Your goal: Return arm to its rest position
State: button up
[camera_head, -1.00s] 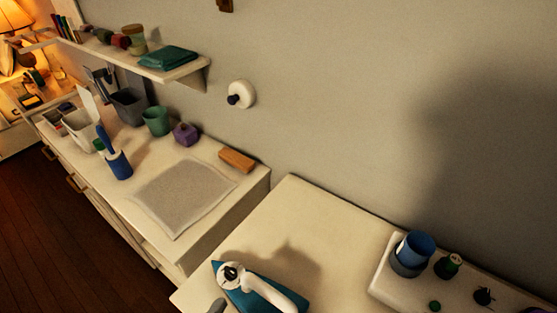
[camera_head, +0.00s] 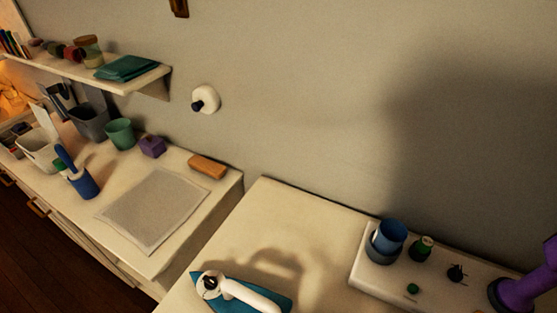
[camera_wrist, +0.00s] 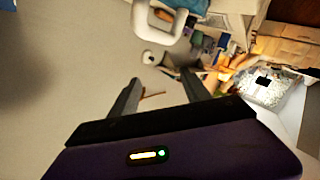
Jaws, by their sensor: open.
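My gripper (camera_wrist: 160,90) shows in the wrist view with its two dark fingers apart and nothing between them. Its dark purple body fills the bottom of that view. In the head view, part of my purple arm (camera_head: 525,290) enters at the lower right edge; the fingers are not visible there. A shadow falls across the wall and the near tabletop.
The near table (camera_head: 265,205) bears a teal and white iron (camera_head: 250,296) and a white tray (camera_head: 362,275) holding a blue cup (camera_head: 391,235) and small items. A counter (camera_head: 170,262) with a grey mat (camera_head: 152,208) stands left, below a shelf (camera_head: 150,83).

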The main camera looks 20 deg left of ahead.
jog(key=s+d+m+t+h, duration=0.1)
jog(key=d+m+t+h, duration=0.6)
jog(key=d, duration=1.1)
jog(key=s+d+f+m+g+h, duration=0.2)
jog(key=s+d+m+g+h, duration=0.2)
jog(key=s+d+m, duration=0.3)
jog(key=d, duration=0.4)
jog(key=shift+s+h, duration=0.15)
jog(key=shift+h, duration=0.15)
jog(key=shift+f, duration=0.1)
